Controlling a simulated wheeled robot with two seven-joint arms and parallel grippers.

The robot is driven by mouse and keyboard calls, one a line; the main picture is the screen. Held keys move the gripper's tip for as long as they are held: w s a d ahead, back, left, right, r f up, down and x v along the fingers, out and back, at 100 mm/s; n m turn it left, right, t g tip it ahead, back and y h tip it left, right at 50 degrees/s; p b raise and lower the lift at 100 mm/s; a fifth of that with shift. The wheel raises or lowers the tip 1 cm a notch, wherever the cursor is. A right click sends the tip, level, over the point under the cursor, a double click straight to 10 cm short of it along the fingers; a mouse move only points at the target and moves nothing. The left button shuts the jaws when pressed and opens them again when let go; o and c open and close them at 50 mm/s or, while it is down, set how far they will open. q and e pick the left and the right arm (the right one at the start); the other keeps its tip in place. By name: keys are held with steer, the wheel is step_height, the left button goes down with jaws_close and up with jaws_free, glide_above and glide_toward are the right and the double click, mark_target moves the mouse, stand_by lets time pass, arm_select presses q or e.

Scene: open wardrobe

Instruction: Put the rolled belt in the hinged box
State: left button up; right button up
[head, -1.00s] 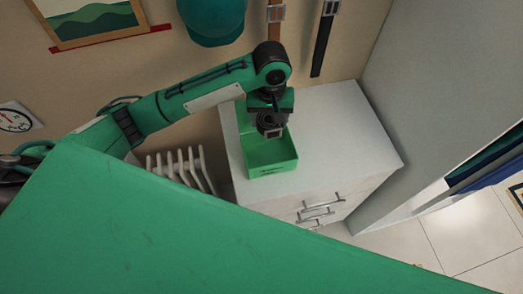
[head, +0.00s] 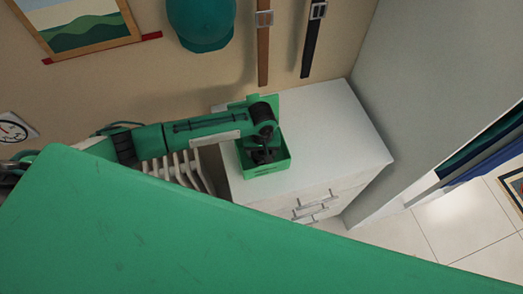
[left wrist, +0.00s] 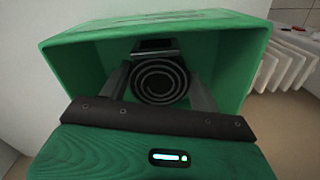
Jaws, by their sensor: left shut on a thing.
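The green hinged box (head: 268,168) stands on the white cabinet top with its lid (head: 240,103) up at the back. It also shows in the left wrist view (left wrist: 80,68), with its walls around my gripper. My left gripper (head: 262,156) reaches down inside the box. In the left wrist view its two fingers (left wrist: 160,85) are shut on the dark rolled belt (left wrist: 160,80), one on each side of the spiral. The belt is within the box walls; whether it touches the floor of the box I cannot tell. In the head view my gripper and arm hide the belt. My right gripper is not in view.
The white cabinet top (head: 340,130) is clear to the right of the box. A teal cap (head: 202,22), a brown belt (head: 263,50) and a black belt (head: 312,40) hang on the wall behind.

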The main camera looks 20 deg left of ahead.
mark_target(262, 153)
arm_select(q)
steer(key=shift+f, duration=0.1)
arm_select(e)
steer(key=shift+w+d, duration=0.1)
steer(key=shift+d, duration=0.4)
arm_select(q)
steer(key=o, duration=1.1)
steer(key=shift+r+b, duration=0.95)
steer(key=shift+r, duration=5.2)
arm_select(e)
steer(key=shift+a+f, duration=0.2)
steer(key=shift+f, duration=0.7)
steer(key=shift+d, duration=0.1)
